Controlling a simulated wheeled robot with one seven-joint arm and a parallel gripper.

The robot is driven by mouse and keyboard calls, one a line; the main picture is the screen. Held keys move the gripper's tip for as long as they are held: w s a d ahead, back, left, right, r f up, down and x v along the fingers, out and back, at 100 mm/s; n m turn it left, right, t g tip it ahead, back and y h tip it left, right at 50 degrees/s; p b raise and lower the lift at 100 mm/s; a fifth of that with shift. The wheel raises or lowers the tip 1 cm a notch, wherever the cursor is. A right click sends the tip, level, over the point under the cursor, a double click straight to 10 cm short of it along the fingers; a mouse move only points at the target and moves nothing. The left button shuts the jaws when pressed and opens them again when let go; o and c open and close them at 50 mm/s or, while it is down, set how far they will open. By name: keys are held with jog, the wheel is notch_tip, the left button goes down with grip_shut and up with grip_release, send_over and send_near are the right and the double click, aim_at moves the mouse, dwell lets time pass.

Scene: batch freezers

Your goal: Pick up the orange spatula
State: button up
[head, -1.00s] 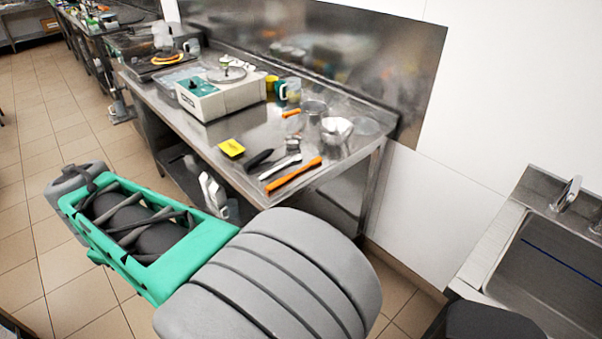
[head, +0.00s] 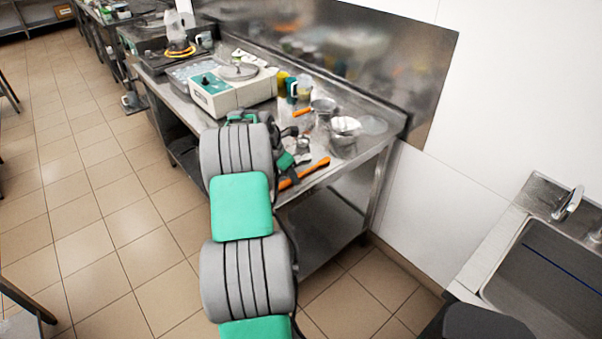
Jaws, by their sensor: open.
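The orange spatula (head: 317,167) lies near the front edge of the steel worktable (head: 356,167) in the head view. Its left end runs behind my arm and gripper. My gripper (head: 299,150) is small and dark beside the green end of my arm, over the front part of the table, just up and left of the spatula. Its fingers are partly hidden and hard to make out, but they are open. The gripper does not hold the spatula. I cannot tell the exact gap between them.
A white and green machine (head: 233,92) stands behind my arm. Metal pots (head: 345,130), a jug (head: 303,88) and a second orange handle (head: 303,111) stand farther back. A sink (head: 550,260) is at right. The floor left of the table is clear.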

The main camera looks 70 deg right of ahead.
jog(key=shift+s+d+f, duration=0.1)
jog(key=shift+d+f, duration=0.2)
jog(key=shift+f, duration=0.35)
jog(key=shift+f, duration=0.1)
jog(key=shift+c, duration=0.4)
grip_shut()
